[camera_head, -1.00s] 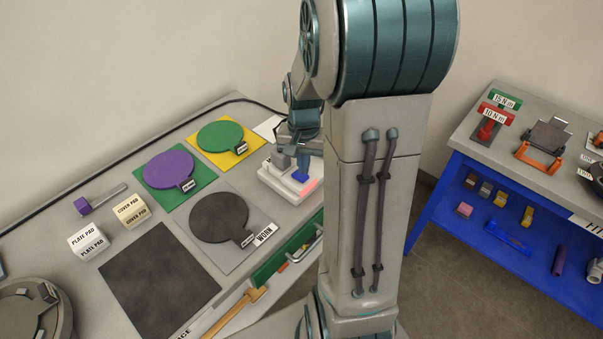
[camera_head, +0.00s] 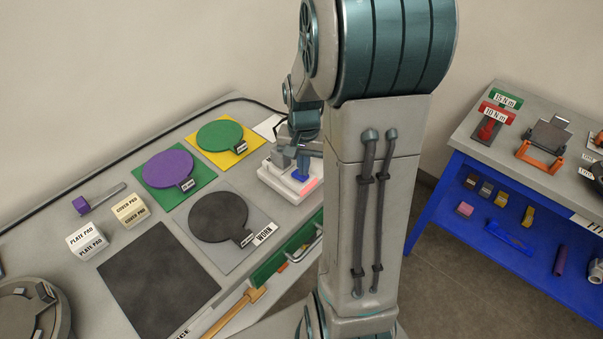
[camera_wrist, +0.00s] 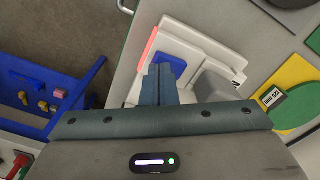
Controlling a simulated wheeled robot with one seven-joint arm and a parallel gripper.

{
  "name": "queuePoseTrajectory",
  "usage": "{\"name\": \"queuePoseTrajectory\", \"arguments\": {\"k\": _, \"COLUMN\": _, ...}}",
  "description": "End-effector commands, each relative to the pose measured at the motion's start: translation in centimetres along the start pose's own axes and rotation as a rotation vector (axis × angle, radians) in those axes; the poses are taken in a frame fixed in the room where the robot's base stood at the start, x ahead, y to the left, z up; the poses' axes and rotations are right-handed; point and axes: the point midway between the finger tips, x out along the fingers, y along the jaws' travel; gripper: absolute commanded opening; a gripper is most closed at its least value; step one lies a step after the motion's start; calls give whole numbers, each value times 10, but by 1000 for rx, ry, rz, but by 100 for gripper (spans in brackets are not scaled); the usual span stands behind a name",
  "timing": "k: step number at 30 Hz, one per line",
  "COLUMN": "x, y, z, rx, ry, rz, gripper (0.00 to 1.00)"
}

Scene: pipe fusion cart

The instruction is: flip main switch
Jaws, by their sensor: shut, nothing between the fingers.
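The switch unit is a white box (camera_head: 275,180) near the far right corner of the cart top. It carries a blue rocker (camera_head: 300,175), a red lit strip (camera_head: 308,187) and a grey block. My gripper (camera_head: 303,160) is shut and empty, pointing down over the box, with its tips at or just above the blue rocker. In the wrist view the shut fingers (camera_wrist: 160,75) overlap the near part of the blue rocker (camera_wrist: 172,62). The red strip (camera_wrist: 150,45) runs along the box edge there. I cannot tell whether the fingertips touch the rocker.
Green (camera_head: 220,134), purple (camera_head: 168,168) and dark grey (camera_head: 218,216) round pads lie left of the box. Two labelled blocks (camera_head: 87,241) stand further left. A blue bench (camera_head: 430,205) with tools stands right, across a floor gap.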

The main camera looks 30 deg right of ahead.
Motion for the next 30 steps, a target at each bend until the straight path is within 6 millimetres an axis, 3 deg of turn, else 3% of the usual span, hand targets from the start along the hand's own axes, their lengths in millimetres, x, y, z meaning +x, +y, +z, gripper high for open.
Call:
{"name": "queuePoseTrajectory", "arguments": {"k": 20, "x": 11, "y": 0, "z": 0, "rx": 0, "ry": 0, "rz": 0, "gripper": 0}}
{"name": "queuePoseTrajectory", "arguments": {"k": 30, "x": -7, "y": 0, "z": 0, "rx": 0, "ry": 1, "rz": 0, "gripper": 0}}
